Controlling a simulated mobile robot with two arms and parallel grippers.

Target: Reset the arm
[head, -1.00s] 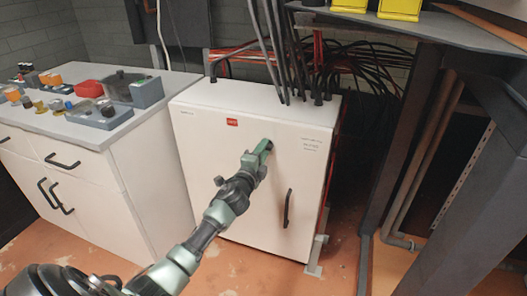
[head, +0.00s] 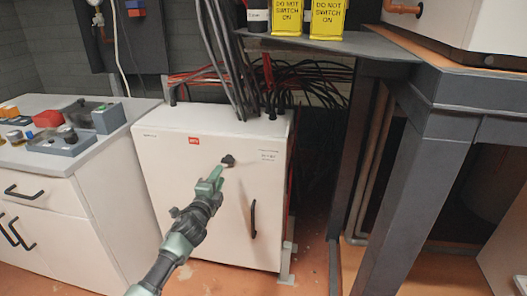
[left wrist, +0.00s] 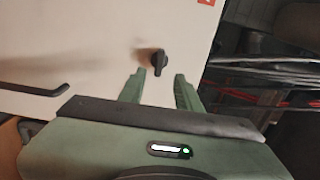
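My left arm reaches in from the bottom of the head view toward a white electrical cabinet (head: 165,170). My left gripper (head: 217,172) is in front of the cabinet door, just short of a small black rotary knob (head: 228,160). In the left wrist view the two green fingers of the left gripper (left wrist: 160,88) stand apart with nothing between them. The black knob (left wrist: 160,60) is beyond the fingertips, clear of both. My right gripper is not in view.
The cabinet door has a black handle (head: 253,219). Black cables (head: 235,60) run up from its top. A white drawer unit (head: 70,205) with several colored parts stands left. A dark metal frame (head: 420,170) stands right, with yellow warning signs (head: 327,18) above.

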